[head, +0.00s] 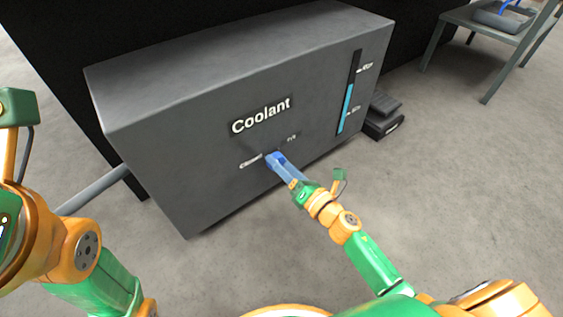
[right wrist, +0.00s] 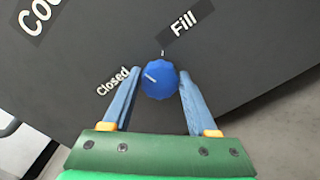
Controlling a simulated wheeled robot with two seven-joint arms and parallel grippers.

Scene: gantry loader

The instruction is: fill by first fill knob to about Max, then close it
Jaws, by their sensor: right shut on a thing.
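The grey coolant tank (head: 190,120) carries a blue round fill knob (right wrist: 160,84) on its front face, between the labels "Closed" (right wrist: 113,82) and "Fill" (right wrist: 183,24). The white line on the knob points left, towards the "Closed" side. My right gripper (head: 279,163) is shut on the knob, one finger on each side; it also shows in the right wrist view (right wrist: 160,85). The level gauge (head: 348,95) has blue fill up to between its lower and upper marks, below the upper one; the mark labels are too small to read.
A dark box-like object (head: 384,118) lies on the floor right of the tank. A grey table (head: 478,28) stands at the upper right. A grey pipe (head: 95,188) runs from the tank's left side. The floor in front of the tank is clear.

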